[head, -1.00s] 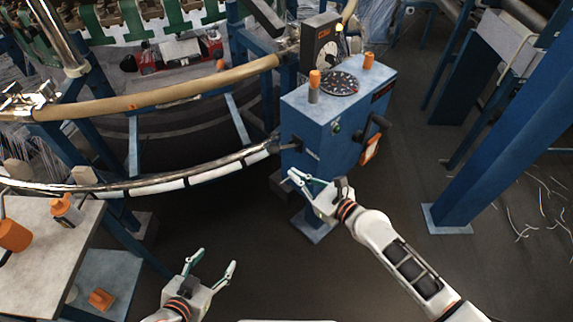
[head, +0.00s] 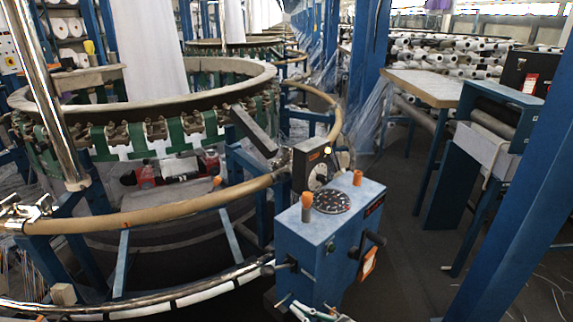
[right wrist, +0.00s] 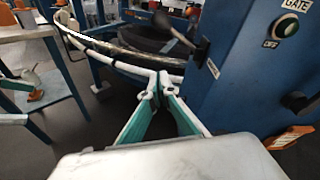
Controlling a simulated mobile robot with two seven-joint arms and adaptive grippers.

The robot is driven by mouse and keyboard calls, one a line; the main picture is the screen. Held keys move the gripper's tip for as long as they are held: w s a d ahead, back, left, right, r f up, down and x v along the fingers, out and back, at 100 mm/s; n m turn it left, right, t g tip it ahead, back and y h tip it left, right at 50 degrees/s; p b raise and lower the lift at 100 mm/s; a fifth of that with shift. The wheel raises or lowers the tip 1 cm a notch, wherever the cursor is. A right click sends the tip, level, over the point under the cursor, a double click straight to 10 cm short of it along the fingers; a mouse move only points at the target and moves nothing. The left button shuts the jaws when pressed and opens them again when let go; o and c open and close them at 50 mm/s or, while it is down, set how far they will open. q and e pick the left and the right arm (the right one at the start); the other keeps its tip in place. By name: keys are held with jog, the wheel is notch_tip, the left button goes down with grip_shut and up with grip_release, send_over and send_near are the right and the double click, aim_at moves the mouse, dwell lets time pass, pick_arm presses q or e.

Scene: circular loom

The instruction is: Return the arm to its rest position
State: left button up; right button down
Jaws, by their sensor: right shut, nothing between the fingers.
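My right gripper (head: 308,314) is at the bottom edge of the head view, mostly cut off, just below the blue control box (head: 330,240). In the right wrist view its teal fingers (right wrist: 160,84) meet at the tips. The gripper is shut and empty. It is in front of the box, with the box's blue side filling the right of that view; I cannot tell the exact gap. My left gripper is out of the head view. A small pale and teal shape at the left of the right wrist view may be part of it.
The round loom (head: 150,100) with its tan ring (head: 150,210) and lower metal rail (head: 200,287) fills the left. A lever (head: 372,240) sticks out of the box's right side. A blue post (head: 520,200) stands at right; dark floor (head: 410,270) between is clear.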

jog(key=s+d+f+n+h, duration=0.4)
jog(key=s+d+n, duration=0.4)
jog(key=n, duration=0.6)
jog(key=s+d+f+n+g+h, duration=0.1)
jog(key=s+d+f+n+h, duration=0.2)
jog(key=s+d+f+n, duration=0.3)
jog(key=s+d+n, duration=0.2)
jog(key=s+n, duration=0.3)
jog(key=n, duration=0.3)
jog(key=shift+h, duration=0.4)
